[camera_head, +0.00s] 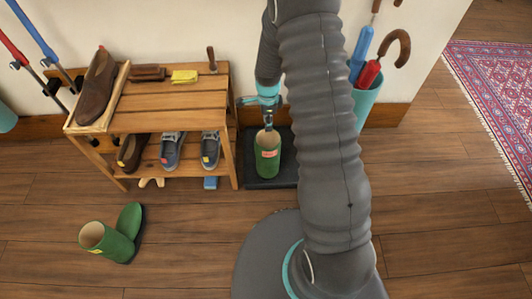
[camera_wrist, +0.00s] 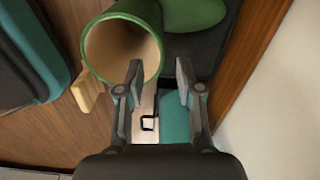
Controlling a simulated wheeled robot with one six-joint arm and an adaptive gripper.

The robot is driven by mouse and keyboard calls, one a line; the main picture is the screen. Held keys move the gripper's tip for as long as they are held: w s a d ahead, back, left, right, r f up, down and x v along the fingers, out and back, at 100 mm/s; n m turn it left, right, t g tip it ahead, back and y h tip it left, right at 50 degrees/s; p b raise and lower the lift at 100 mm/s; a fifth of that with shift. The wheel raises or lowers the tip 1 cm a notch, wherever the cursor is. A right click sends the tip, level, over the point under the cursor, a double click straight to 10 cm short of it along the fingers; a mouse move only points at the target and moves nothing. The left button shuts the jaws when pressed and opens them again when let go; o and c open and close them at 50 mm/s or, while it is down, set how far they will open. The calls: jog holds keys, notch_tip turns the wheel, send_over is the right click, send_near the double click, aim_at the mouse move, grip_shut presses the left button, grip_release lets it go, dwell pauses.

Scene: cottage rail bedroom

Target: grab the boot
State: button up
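A green boot (camera_head: 267,158) with a pale lining and a reddish label stands upright on a dark tray (camera_head: 258,180) beside the wooden bench. My gripper (camera_head: 268,122) is just above it, at the rim of its shaft. In the wrist view the boot (camera_wrist: 152,18) shows its round open top, with its toe part farther up. My gripper (camera_wrist: 159,80) is open there, and its left finger overlaps the near right rim. The right finger is outside the opening. Contact cannot be told. Another green boot (camera_head: 105,243) is on the floor at the lower left.
A wooden bench (camera_head: 185,105) with shoes, brushes and a yellow cloth is left of the tray. A teal stand (camera_head: 366,103) with umbrellas is at the right, partly behind my arm. The wall is close behind. The floor at the right is clear up to a patterned rug (camera_head: 497,85).

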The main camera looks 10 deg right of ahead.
send_over(265, 142)
jog(key=f, duration=0.5)
jog(key=shift+d, duration=0.3)
grip_shut()
jog(key=shift+w, duration=0.1)
